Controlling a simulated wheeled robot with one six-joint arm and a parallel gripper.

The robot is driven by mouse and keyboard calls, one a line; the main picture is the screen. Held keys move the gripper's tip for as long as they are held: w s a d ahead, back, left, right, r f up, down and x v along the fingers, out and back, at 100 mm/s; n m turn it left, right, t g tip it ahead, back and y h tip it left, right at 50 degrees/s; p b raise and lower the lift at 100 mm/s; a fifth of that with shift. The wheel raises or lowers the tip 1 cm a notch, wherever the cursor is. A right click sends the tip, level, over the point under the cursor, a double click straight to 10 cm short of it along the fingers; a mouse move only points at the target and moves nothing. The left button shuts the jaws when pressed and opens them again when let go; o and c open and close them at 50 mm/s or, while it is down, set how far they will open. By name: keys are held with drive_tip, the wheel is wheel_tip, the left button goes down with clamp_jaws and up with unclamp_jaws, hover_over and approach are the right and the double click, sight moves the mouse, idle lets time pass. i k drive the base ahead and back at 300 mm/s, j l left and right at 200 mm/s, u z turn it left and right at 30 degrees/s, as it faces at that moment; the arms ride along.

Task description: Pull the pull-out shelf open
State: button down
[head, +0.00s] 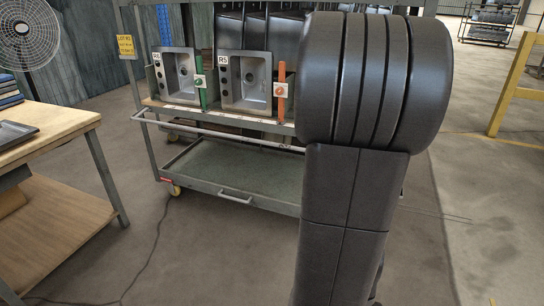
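A wheeled metal rack stands ahead in the head view. Its low shelf, which looks like the pull-out shelf (235,170), is a shallow tray with a green-grey surface and a grey front edge. A small bar handle (236,197) is on that front edge. The front edge looks about level with the rack's front left post, so the shelf appears closed. Its right end is hidden behind my dark arm, which fills the right middle of the view. My gripper is not in view.
A wooden workbench (45,135) and fan (26,32) are at left. A yellow rail (510,85) is at right. Floor before the rack is mostly clear; a cable lies there.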

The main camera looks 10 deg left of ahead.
sight(274, 178)
drive_tip(key=i+j+u, duration=0.1)
drive_tip(key=i+j, duration=0.2)
drive_tip(key=j, duration=0.3)
drive_tip(key=i+j+u, duration=0.15)
drive_tip(key=i+j, duration=0.2)
drive_tip(key=j, duration=0.2)
drive_tip(key=i+j+u, duration=0.1)
drive_tip(key=i+j, duration=0.3)
drive_tip(key=j, duration=0.1)
